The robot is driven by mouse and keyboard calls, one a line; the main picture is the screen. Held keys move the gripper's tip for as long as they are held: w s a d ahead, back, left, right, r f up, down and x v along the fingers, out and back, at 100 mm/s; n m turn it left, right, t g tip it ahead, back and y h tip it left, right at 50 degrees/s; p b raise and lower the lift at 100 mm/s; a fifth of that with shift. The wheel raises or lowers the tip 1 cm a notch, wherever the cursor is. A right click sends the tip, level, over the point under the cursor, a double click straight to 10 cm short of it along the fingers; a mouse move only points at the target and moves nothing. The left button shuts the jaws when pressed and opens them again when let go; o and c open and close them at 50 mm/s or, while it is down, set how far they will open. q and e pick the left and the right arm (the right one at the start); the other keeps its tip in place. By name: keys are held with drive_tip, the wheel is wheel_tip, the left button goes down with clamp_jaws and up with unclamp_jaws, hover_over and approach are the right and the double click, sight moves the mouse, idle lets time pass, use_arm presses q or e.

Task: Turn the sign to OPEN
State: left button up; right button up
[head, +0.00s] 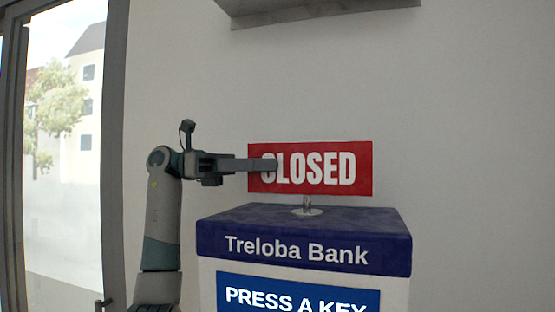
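The sign (325,168) is a red board with white letters reading CLOSED. It faces me in the head view and stands on a short metal post (307,206) on top of the blue-topped Treloba Bank machine (390,229). My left gripper (272,164) reaches in from the left, its fingers in front of the sign's left end and over the letter C. The fingers look close together, seen from the side; I cannot tell whether they touch the sign or are shut. My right gripper is not in view.
The machine's front has a blue screen (330,292) reading PRESS A KEY. A grey fixture (320,12) hangs on the wall above. A glazed door or window (62,200) stands at the left. The wall to the right of the sign is clear.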

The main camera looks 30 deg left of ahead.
sight(307, 168)
use_arm(q)
drive_tip(key=shift+x, duration=1.3)
clamp_jaws()
